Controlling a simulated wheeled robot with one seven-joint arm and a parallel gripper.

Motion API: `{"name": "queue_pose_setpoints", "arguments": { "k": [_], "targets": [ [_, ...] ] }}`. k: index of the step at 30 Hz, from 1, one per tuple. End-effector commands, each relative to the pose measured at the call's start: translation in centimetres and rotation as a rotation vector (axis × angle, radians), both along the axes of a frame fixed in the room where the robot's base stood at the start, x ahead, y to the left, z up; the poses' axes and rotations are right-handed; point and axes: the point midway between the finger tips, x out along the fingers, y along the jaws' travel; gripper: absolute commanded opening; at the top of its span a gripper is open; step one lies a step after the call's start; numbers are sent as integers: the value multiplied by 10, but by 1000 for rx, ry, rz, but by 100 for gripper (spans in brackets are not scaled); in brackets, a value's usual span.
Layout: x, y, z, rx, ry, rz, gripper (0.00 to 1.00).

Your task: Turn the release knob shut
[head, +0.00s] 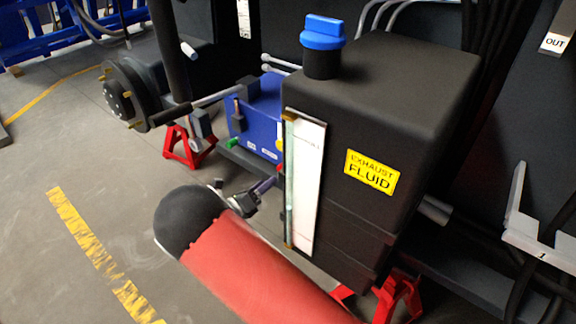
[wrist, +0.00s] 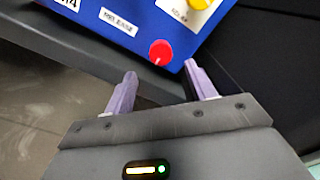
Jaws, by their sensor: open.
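A blue box (head: 258,112) sits low beside the black fluid tank. In the wrist view the same box (wrist: 178,38) carries a round red knob (wrist: 160,52) near its lower edge, with a short pale mark on it. A white label (wrist: 118,22) beside the knob appears to read RELEASE. My gripper (wrist: 162,88) is open and empty, its two purple fingers spread on either side below the red knob, apart from it. In the head view my gripper (head: 264,187) is small, in front of the box's lower right part; the red knob is barely visible there.
The black tank (head: 370,110) with a yellow EXHAUST FLUID label and blue cap (head: 323,33) stands close on the right. A yellow knob (wrist: 200,3) is on the same box face. A red stand (head: 190,148) stands left of the box. Floor at left is clear.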

Motion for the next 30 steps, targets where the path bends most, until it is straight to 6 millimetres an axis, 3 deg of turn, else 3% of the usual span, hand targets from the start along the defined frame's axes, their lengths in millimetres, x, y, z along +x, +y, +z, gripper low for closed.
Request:
{"name": "queue_pose_setpoints", "arguments": {
  "k": [12, 24, 30],
  "targets": [
    [47, -41, 1, 0, 0, -3, 56],
    [55, -47, 0, 1, -1, -1, 56],
    [55, -47, 0, 1, -1, -1, 31]
  ]
}}
